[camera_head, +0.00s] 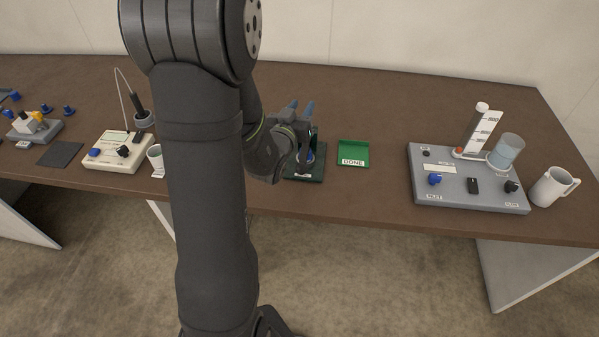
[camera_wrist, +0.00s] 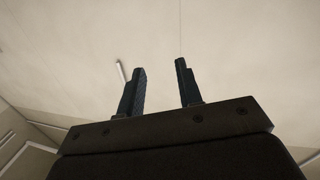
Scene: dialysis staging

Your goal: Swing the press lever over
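What looks like the press (camera_head: 317,171), with a dark green base and some blue on it, stands on the table near the middle in the head view. My arm and gripper hide most of it, and I cannot make out its lever for sure. My gripper (camera_head: 302,106) is in front of and above it, with its two bluish fingers pointing up. In the wrist view my gripper (camera_wrist: 160,66) has its fingers apart with nothing between them, against a pale wall or ceiling. A short pale bar beside the left finger is unclear.
A green DONE tray (camera_head: 353,154) lies just right of the press. Farther right are a grey panel (camera_head: 470,203) with knobs and a cylinder, and a white mug (camera_head: 553,187). Left are a cream device (camera_head: 118,160), a small white cup (camera_head: 155,157) and a dark mat (camera_head: 61,154).

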